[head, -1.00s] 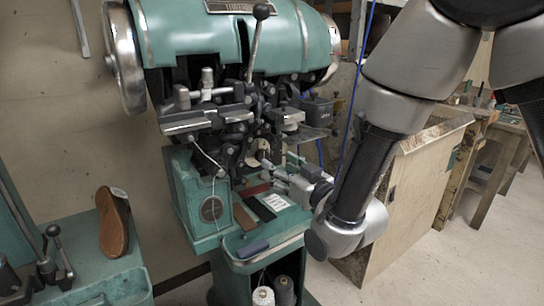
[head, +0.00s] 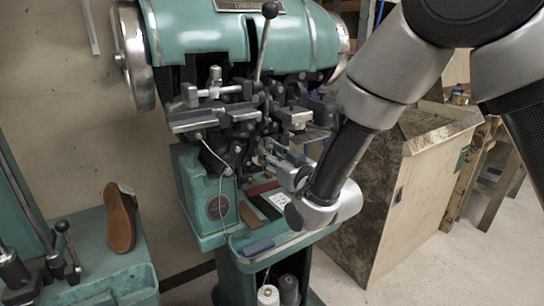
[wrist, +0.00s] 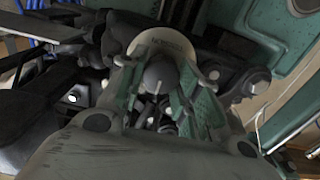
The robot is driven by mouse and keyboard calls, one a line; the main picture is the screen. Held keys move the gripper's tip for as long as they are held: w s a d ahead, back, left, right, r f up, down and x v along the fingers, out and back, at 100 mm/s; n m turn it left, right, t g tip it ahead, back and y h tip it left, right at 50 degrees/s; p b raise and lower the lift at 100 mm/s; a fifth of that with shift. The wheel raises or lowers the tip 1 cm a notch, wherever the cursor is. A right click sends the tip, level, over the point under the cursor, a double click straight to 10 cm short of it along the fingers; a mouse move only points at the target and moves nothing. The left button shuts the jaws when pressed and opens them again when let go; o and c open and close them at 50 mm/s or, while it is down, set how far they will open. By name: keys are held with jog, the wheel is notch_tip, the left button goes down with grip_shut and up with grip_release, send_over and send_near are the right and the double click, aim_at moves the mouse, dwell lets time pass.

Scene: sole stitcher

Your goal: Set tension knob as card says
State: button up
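The tension knob (wrist: 160,74) is a dark round knob with a pale pointer line, in the middle of the wrist view. Behind it is a cream dial (wrist: 166,42) with small lettering that I cannot read for certain. My gripper (wrist: 167,88) has a finger on each side of the knob, apart from each other; contact with the knob is not clear. In the head view my gripper (head: 276,160) reaches in under the green stitcher's (head: 205,38) head, and the knob is hard to make out there. A white card (head: 279,201) lies on the machine's ledge, its print too small to read.
Metal arms and levers (head: 225,112) crowd close around my gripper. A blue-grey object (head: 258,247) lies on the front ledge. Thread spools (head: 268,295) stand below. A brown shoe (head: 120,220) is at left, and a wooden bin (head: 405,190) stands at right.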

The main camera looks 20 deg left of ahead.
jog(key=shift+c, duration=1)
jog(key=shift+m, duration=0.3)
jog(key=shift+w+d+m, duration=0.1)
jog(key=shift+m, duration=4)
jog(key=o, duration=1)
